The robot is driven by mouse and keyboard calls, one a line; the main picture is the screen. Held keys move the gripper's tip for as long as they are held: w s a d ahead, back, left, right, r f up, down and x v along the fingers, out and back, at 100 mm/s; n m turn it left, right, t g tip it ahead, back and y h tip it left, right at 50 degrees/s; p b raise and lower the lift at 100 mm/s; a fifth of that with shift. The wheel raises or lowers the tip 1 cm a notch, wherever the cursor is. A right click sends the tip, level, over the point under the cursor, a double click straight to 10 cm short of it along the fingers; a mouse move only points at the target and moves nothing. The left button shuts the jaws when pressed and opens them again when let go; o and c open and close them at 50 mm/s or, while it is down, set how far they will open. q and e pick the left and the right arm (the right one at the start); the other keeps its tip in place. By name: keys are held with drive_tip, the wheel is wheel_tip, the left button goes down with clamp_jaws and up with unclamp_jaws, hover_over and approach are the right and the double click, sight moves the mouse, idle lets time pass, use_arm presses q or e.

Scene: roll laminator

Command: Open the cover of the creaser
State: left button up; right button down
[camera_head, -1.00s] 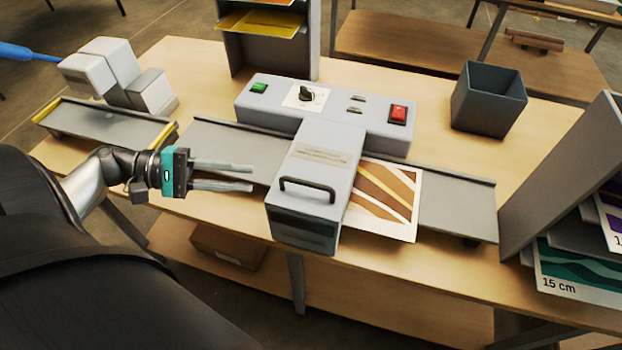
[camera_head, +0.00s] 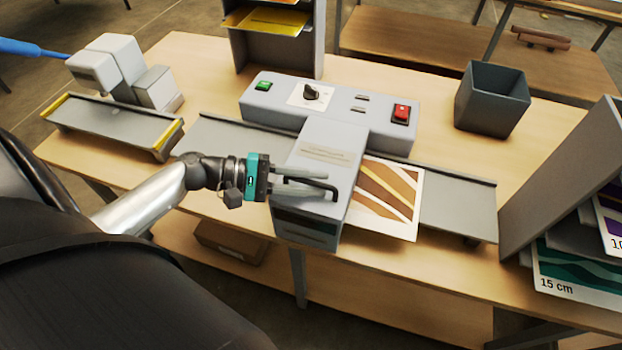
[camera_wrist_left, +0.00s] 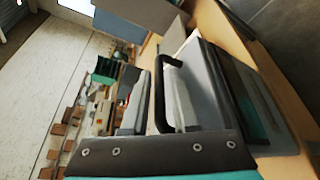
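The creaser (camera_head: 330,145) is the grey machine in the middle of the table. Its cover (camera_head: 326,160) is down and carries a black bar handle (camera_head: 331,189). My left gripper (camera_head: 305,186) is at this handle, with its fingers pointing right across the cover. In the left wrist view the black handle (camera_wrist_left: 164,95) stands between the two fingers (camera_wrist_left: 166,105) of my left gripper. The fingers look spread, with no clear grip on the bar. Part of the handle is hidden by the fingers in the head view. My right gripper is not in view.
A printed sheet (camera_head: 386,200) lies on the feed bed (camera_head: 455,208) right of the creaser. Behind the cover are a green button (camera_head: 263,86), a black knob (camera_head: 311,92) and a red button (camera_head: 401,113). A dark open bin (camera_head: 491,100) stands at the back right.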

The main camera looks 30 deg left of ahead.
use_arm(q)
drive_tip(key=shift+c, duration=0.3)
clamp_jaws()
idle(1.1)
